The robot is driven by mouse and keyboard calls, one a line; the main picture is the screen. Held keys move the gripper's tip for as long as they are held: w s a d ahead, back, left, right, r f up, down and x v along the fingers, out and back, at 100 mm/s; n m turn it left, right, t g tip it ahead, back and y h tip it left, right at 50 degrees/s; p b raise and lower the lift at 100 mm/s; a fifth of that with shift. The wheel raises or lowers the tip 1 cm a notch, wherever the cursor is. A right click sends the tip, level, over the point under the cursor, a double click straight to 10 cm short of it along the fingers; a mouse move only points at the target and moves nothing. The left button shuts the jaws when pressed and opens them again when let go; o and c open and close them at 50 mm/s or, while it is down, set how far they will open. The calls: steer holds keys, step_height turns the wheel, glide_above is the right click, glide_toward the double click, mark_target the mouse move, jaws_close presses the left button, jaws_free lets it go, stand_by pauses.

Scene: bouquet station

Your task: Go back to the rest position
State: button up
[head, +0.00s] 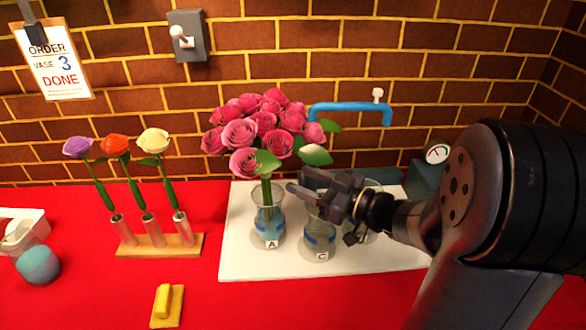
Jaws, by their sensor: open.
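My gripper (322,192) is open and empty, pointing left over vase C (320,241). It hides much of that vase's upper part. Vase A (267,218) stands just left of it on a white board (240,266) and holds a large bunch of pink roses (240,132). The gripper's tips are close to the stems and leaves of this bunch; I cannot tell whether they touch. Another glass vase (369,190) is partly hidden behind my gripper.
A wooden stand (160,245) holds purple, orange and cream flowers on the left. A yellow block (167,305) and a blue-green ball (38,264) lie in front. A blue pipe (350,107) and a gauge (437,153) are behind. An order sheet (57,65) and a switch (187,35) are on the wall.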

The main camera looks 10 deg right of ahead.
mark_target(269, 166)
stand_by(0.4)
steer(key=x, duration=1)
steer(key=shift+w+a, duration=0.25)
steer(key=shift+a, duration=0.05)
steer(key=shift+r, duration=0.1)
steer(key=shift+s+d, duration=0.1)
